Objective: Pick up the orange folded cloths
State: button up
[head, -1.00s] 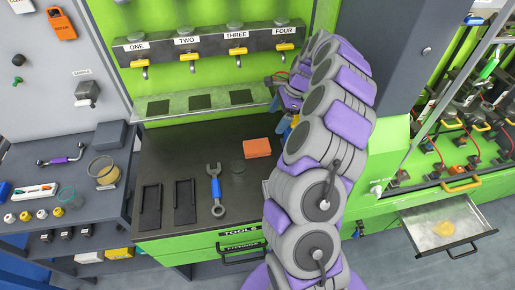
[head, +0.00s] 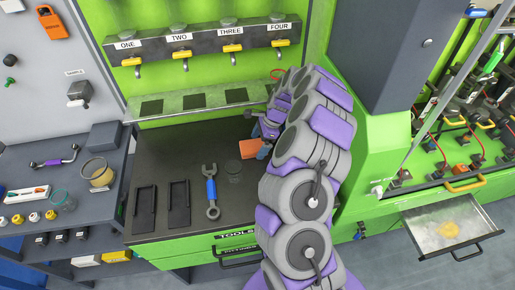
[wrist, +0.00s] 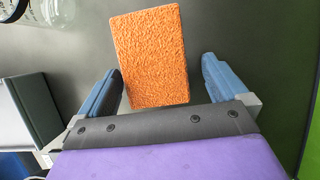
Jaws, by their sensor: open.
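The orange folded cloths (wrist: 150,55) lie as one textured orange block on the dark worktop in the wrist view. In the head view the orange cloths (head: 249,149) show at the back right of the worktop, partly covered by my gripper (head: 262,142). In the wrist view my gripper (wrist: 162,88) is open, with one blue finger on each side of the cloths' near end. The near edge of the cloths lies between the fingers, and most of the block extends beyond them. I see no finger touching it, and the height gap is hard to judge.
A wrench with a blue grip (head: 211,190), a clear round dish (head: 235,168) and two black trays (head: 180,205) are left of the cloths. A steel ledge (head: 200,112) runs behind. An open drawer (head: 415,222) juts out at the right.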

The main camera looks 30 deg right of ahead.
aim_at(251, 146)
jog(key=shift+a, duration=1.5)
jog(key=shift+d+f, duration=0.25)
jog(key=shift+d, duration=1)
jog(key=shift+a+r, duration=0.15)
jog(key=shift+a, duration=0.9)
jog(key=c, duration=0.6)
jog(key=shift+d, duration=0.25)
jog(key=shift+c, duration=1.4)
jog(key=shift+d, duration=0.55)
jog(key=shift+c, duration=0.4)
jog(key=shift+a, duration=0.2)
notch_tip(251, 146, up, 10)
jog(key=p, duration=0.2)
